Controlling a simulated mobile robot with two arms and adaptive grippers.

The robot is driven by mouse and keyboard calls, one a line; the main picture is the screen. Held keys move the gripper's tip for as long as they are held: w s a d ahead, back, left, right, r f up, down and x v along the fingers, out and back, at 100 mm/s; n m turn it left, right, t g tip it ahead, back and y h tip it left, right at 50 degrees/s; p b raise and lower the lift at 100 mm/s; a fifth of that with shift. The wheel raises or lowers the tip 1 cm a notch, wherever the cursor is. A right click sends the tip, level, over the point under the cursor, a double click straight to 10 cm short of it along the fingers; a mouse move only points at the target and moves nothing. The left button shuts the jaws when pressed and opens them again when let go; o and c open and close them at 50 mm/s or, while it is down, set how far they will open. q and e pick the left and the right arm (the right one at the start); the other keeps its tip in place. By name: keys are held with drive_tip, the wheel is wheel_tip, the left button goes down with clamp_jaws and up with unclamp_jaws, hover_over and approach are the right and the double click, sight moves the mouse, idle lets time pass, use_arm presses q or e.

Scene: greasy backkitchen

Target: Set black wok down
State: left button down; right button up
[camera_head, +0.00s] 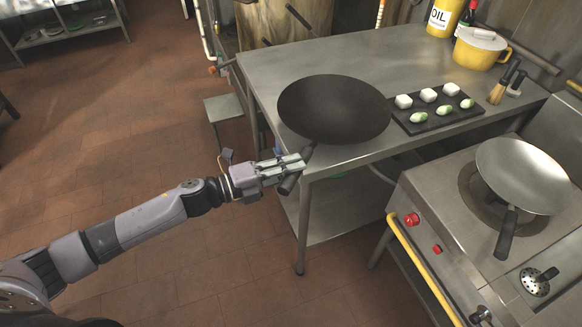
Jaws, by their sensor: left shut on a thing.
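The black wok (334,108) is at the left front part of the steel table (410,58), its bowl facing up. Its handle points toward the front left, past the table's corner. My left gripper (300,165) is shut on the wok's handle, just off the table's front left corner. I cannot tell whether the wok's base touches the table top. My right gripper is not in view.
A black tray (461,122) with several white and green pieces lies right of the wok. Behind are a yellow pot (480,50) and an oil container (444,17). A steel wok (523,172) sits on the stove (440,200) at right. The table's middle back is clear.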

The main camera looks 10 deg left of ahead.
use_arm(q)
drive_tip(key=shift+r, duration=0.25)
drive_tip(key=c, duration=1.8)
unclamp_jaws()
drive_tip(key=o, duration=0.5)
drive_tip(key=shift+f, duration=0.1)
drive_tip(key=shift+f, duration=0.1)
drive_tip(key=shift+o, duration=0.5)
drive_tip(key=shift+s+f, duration=0.15)
drive_tip(key=shift+f, duration=0.15)
drive_tip(key=shift+o, duration=1.1)
drive_tip(key=shift+r, duration=0.1)
drive_tip(key=shift+r, duration=0.15)
